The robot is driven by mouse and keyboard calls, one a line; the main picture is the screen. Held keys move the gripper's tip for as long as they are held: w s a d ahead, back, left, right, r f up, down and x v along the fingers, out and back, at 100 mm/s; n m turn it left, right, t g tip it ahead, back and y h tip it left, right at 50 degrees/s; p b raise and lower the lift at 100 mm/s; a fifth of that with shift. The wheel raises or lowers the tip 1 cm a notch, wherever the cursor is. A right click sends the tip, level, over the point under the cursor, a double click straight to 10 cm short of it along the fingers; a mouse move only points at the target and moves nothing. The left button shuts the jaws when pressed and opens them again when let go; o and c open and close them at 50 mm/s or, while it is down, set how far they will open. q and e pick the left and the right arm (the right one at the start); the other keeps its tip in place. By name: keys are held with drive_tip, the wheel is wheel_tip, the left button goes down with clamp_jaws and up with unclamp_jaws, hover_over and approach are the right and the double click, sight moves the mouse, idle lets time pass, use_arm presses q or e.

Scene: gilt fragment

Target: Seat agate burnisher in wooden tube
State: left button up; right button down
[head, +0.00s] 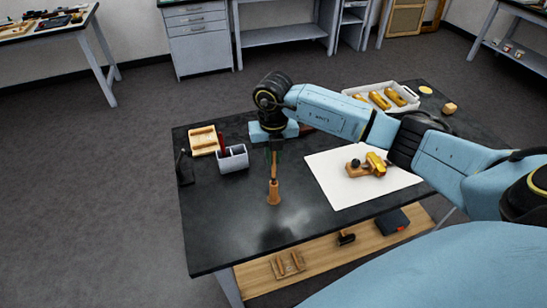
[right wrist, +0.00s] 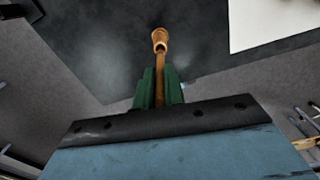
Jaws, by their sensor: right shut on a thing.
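The agate burnisher (head: 274,165) is a slim brown wooden rod, held upright below my right gripper (head: 274,146). The gripper's green fingers are shut on it; the right wrist view shows the burnisher (right wrist: 160,88) between them. The wooden tube (head: 274,193) is a short orange-brown piece standing on the dark bench, straight below. The burnisher's lower end meets the top of the tube (right wrist: 160,40) in both views. I cannot tell how deep it sits inside, and the agate tip is not visible. My left gripper is not in view.
A grey divided cup (head: 233,160) and a wooden tray (head: 203,140) stand left of the tube. On the right, a white sheet (head: 335,190) carries a wooden stand with a gilt piece (head: 376,164). A white tray (head: 352,92) holds gold pieces behind. The bench front is clear.

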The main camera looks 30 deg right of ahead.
drive_tip(key=shift+f, duration=0.85)
drive_tip(key=c, duration=1.5)
unclamp_jaws()
drive_tip(key=shift+r, duration=0.3)
wheel_tip(320, 180, up, 12)
drive_tip(key=shift+f+b, duration=0.1)
drive_tip(key=shift+b, duration=0.85)
drive_tip(key=shift+a, duration=0.1)
